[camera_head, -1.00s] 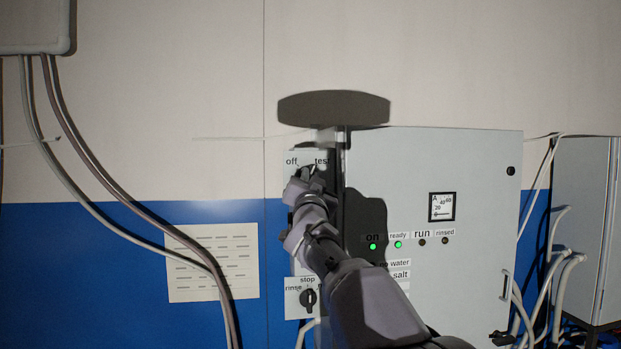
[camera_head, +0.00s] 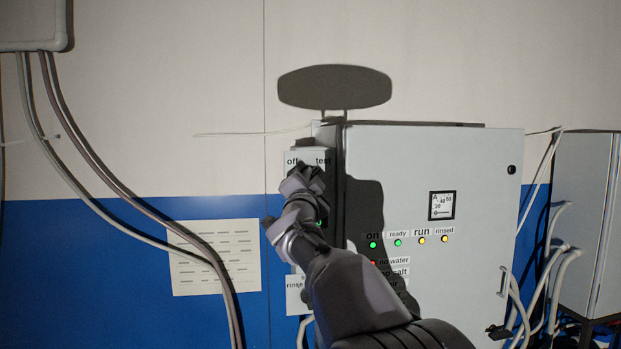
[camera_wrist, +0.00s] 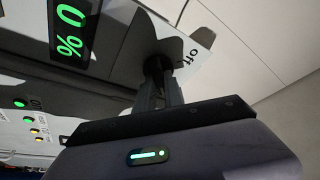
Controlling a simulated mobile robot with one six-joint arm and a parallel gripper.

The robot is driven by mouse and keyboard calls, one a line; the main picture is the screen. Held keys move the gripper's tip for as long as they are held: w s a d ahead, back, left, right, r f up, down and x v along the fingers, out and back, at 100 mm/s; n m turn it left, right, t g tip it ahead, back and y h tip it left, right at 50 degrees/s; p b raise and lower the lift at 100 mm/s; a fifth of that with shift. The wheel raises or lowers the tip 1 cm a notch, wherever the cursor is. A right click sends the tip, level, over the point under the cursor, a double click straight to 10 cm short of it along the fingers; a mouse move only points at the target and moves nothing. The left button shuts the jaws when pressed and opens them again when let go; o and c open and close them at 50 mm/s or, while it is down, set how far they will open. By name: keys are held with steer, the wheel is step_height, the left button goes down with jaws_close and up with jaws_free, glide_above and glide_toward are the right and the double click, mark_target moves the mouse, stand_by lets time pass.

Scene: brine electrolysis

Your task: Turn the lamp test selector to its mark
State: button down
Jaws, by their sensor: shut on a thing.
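The lamp test selector is a small dark knob on a light plate (camera_head: 293,156) marked "off" and "test", at the left side of the grey cabinet (camera_head: 480,180). In the head view my gripper (camera_head: 303,178) covers the knob. In the wrist view the selector (camera_wrist: 156,66) shows between the tips of my gripper (camera_wrist: 160,84), which is shut on it. The "off" label (camera_wrist: 187,51) is just beside it there. Which way the knob points is hidden by the fingers.
The lamps on the cabinet door are lit: green "on" (camera_head: 373,245) and "ready", yellow "run" (camera_head: 422,240) and "rinsed". A red lamp shows by "no water". A green percent display (camera_wrist: 70,30) is close to my gripper. Cables (camera_head: 120,185) hang at the left.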

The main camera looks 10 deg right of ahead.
steer(key=shift+r, duration=0.1)
steer(key=c, duration=1.4)
jaws_free()
steer(key=shift+c, duration=0.2)
steer(key=b+v, duration=0.6)
steer(key=v, duration=1.1)
steer(key=shift+s+f, duration=0.2)
steer(key=shift+f, duration=0.05)
